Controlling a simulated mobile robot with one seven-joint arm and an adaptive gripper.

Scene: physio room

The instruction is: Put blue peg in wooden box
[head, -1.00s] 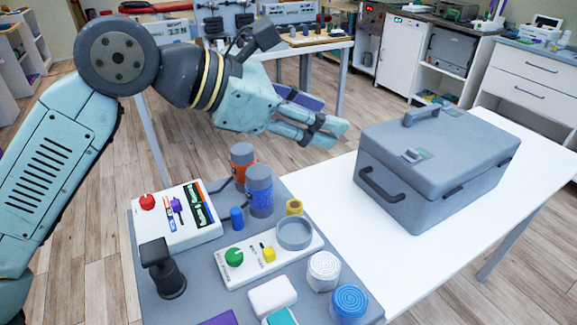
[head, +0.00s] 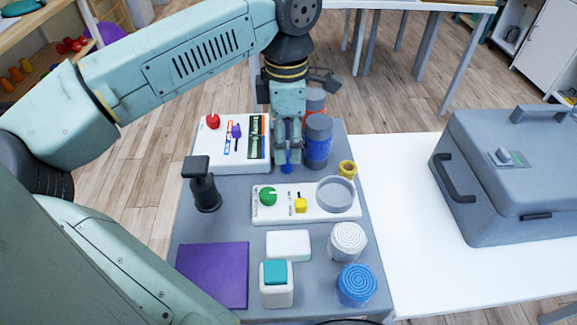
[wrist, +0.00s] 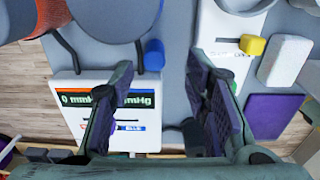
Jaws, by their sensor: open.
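The blue peg (head: 288,167) is a small blue cylinder on the grey mat (head: 190,232), beside the larger blue-and-grey jar. In the head view my gripper (head: 287,148) points down just over it and hides part of it. In the wrist view the blue peg (wrist: 154,53) shows whole, just beyond the tips and roughly between the two fingers. My gripper (wrist: 166,78) is open and holds nothing. I cannot make out a wooden box in these views.
The blue jar (head: 318,140) and an orange jar (head: 316,100) stand close to my gripper. A white panel (head: 225,155) with a red knob lies left, another panel (head: 285,215) in front. A grey case (head: 500,170) stands right on the white table (head: 400,220).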

